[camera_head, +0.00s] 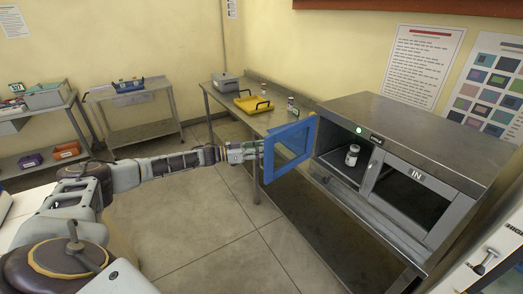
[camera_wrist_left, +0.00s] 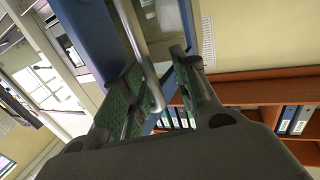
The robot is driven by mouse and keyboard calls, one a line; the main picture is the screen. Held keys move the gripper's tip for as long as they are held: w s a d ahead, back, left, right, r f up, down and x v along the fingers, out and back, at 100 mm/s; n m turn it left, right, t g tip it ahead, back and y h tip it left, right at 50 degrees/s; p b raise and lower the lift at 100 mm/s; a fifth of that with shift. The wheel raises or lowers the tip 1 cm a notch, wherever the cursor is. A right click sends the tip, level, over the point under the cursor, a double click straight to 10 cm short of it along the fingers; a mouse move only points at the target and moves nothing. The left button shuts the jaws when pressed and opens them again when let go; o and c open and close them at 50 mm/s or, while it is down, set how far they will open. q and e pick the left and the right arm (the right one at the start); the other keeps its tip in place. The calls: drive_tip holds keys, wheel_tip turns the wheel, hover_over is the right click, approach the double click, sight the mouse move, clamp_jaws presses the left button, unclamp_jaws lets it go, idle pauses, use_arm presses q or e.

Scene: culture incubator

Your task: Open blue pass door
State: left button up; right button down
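The blue pass door (camera_head: 290,146) is a blue frame with a clear pane. It stands swung out to the left of the steel pass box (camera_head: 440,128), and the left compartment is open to view. My left gripper (camera_head: 258,149) is at the door's outer edge. In the left wrist view, the grey handle bar (camera_wrist_left: 139,50) runs between the two fingers of my left gripper (camera_wrist_left: 158,62). The bar lies close to the left finger, with a gap to the right finger, so the fingers look open around it. My right gripper is out of view.
A small white vial (camera_head: 352,155) stands inside the open left compartment. The right compartment door (camera_head: 412,195), marked IN, is shut. A steel table (camera_head: 232,100) with a yellow tray (camera_head: 254,104) stands behind the blue door. The floor in front is clear.

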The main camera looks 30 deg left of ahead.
use_arm(q)
drive_tip(key=v, duration=1.2)
drive_tip(key=shift+m, duration=0.3)
idle(0.6)
